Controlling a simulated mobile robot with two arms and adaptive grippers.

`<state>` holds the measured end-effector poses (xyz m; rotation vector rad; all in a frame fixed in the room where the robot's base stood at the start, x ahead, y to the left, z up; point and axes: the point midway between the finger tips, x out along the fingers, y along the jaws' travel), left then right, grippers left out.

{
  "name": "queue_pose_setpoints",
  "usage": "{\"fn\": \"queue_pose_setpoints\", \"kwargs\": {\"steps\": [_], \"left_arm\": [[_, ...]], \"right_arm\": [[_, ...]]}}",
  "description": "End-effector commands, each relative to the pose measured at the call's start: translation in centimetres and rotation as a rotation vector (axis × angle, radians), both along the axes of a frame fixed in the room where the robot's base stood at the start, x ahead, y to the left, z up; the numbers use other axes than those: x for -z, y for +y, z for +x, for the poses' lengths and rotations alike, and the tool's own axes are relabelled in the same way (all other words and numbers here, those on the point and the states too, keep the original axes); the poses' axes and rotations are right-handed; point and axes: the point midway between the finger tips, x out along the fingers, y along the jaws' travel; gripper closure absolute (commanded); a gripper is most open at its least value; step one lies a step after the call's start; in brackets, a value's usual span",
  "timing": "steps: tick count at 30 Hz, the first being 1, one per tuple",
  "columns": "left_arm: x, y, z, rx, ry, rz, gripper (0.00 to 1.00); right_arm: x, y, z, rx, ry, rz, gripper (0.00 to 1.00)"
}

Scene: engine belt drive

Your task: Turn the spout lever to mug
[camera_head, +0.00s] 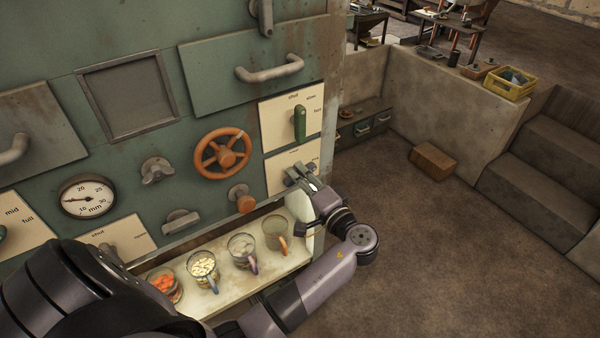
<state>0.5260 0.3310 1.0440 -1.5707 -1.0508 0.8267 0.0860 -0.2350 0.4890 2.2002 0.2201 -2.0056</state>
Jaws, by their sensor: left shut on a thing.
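My left gripper (297,174) is at the cream panel (278,174) on the lower right of the green machine front. It is shut on the spout lever, which is mostly hidden behind the fingers, so I cannot tell which label it points to. The small print on this panel is too small to read. Several glass mugs stand on the lit shelf below: one with orange pieces (165,286), one with pale pieces (203,270), one with greyish contents (242,250), and one with an orange handle (275,234) closest to the gripper. My right gripper is not in view.
Above is a panel with a green lever (300,124) standing upright. An orange handwheel (222,153), an orange knob (242,199) and a gauge (87,196) are left of the gripper.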

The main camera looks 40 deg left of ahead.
Motion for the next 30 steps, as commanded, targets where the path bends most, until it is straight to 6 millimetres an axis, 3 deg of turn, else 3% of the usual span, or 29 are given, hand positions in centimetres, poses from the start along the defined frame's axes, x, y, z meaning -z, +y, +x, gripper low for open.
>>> {"fn": "queue_pose_setpoints", "kwargs": {"steps": [12, 30], "left_arm": [[-0.5, 0.0, 0.2, 0.005, 0.194, 0.087, 1.00], [-0.4, -0.1, 0.2, 0.005, 0.229, 0.101, 1.00]], "right_arm": [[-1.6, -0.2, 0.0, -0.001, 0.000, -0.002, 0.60], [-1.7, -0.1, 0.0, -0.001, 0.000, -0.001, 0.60]]}}
